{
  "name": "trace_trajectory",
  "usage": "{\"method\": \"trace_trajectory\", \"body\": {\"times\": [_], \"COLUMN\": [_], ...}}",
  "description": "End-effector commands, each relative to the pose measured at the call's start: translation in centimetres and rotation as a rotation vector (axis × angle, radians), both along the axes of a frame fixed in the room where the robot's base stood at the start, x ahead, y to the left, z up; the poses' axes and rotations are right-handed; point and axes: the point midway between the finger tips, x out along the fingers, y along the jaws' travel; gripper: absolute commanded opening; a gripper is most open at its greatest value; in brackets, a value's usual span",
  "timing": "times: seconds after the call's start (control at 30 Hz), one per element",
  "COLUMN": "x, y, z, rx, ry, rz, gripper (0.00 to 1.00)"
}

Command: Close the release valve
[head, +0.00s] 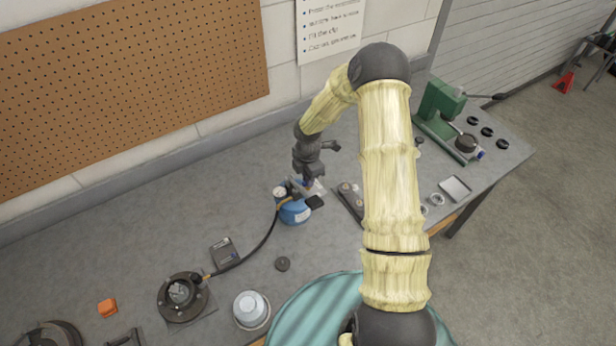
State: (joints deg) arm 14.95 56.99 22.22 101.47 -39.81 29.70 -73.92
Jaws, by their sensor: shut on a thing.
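A small blue pump unit (294,211) stands on the grey workbench near the middle of the head view, with a round gauge or cap on its upper left. A dark hose runs from it down to the left. My gripper (306,192) points down at the top of the blue unit and is shut on a small part there, which looks to be the release valve. My fingers and wrist hide most of that part, so its turn position cannot be told.
The hose ends at a round dark fixture (183,297). A grey box (224,252), a black puck (283,264), a white cup (251,309) and an orange block (107,307) lie nearby. A green press (437,112) stands at the right. A pegboard wall (130,85) bounds the back.

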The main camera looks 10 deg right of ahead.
Motion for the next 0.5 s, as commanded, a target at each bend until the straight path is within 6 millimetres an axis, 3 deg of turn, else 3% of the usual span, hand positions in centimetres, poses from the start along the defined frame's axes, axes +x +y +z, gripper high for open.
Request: {"method": "trace_trajectory", "body": {"times": [0.4, 0.43, 0.5], "x": [0.22, 0.22, 0.22], "y": [-0.06, -0.06, -0.06], "z": [0.18, 0.18, 0.18], "rx": [0.000, 0.000, 0.000], "ry": [-0.006, -0.006, -0.006], "rz": [0.010, 0.010, 0.010], "gripper": [0.00, 0.15, 0.29]}}
